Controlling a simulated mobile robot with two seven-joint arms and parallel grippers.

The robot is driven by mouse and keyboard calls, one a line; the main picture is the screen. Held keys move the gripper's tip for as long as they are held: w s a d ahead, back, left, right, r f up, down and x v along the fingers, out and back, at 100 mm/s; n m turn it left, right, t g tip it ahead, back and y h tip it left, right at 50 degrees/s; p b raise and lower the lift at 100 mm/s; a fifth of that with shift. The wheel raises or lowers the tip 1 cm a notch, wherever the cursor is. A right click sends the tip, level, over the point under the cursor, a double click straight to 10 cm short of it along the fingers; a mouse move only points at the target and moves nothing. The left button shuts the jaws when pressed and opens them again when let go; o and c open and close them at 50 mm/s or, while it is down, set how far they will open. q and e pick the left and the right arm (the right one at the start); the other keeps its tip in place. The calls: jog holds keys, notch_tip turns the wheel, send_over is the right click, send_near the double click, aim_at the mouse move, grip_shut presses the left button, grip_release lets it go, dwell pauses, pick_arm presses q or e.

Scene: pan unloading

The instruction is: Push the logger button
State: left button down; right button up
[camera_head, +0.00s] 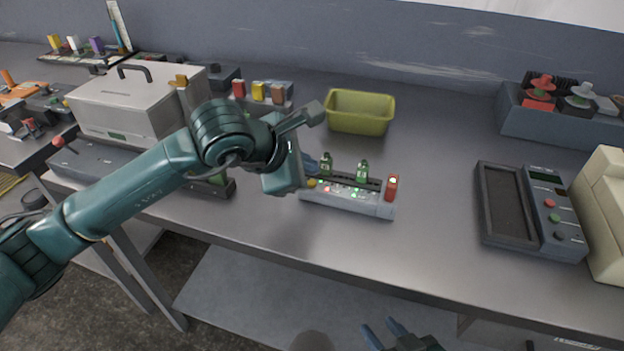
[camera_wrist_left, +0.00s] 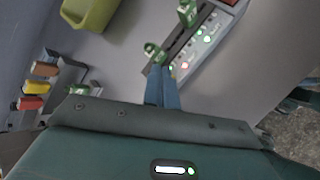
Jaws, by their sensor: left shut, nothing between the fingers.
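A long grey device (camera_head: 350,205) with small lit buttons stands on the bench; two green parts stand in its slot and a red block is at its right end. I cannot tell for certain that it is the logger. My left gripper (camera_head: 314,170) is shut and empty at the device's left end. In the left wrist view, the shut blue fingers (camera_wrist_left: 162,88) point at the near end of the device's button panel (camera_wrist_left: 203,40); whether they touch it I cannot tell. My right gripper (camera_head: 384,332) is low at the bottom edge, its blue fingers apart, with nothing seen between them.
A yellow-green bin (camera_head: 360,110) stands behind the device. A grey machine with coloured buttons (camera_head: 552,215) and a dark tray (camera_head: 505,205) are at right. A metal box (camera_head: 135,100) stands at left. The bench between the device and the tray is clear.

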dwell(0.5)
pick_arm(q)
jog(key=shift+f+b, duration=0.45)
jog(key=shift+b, duration=0.3)
jog(key=shift+f+b, duration=0.45)
jog(key=shift+b, duration=0.3)
dwell(0.4)
jog(key=shift+r, duration=0.2)
jog(key=shift+r+p, duration=0.3)
jog(key=shift+r, duration=0.4)
jog(key=shift+r, duration=0.15)
notch_tip(320, 180, up, 6)
jog(key=p, duration=0.2)
jog(key=shift+p, duration=0.4)
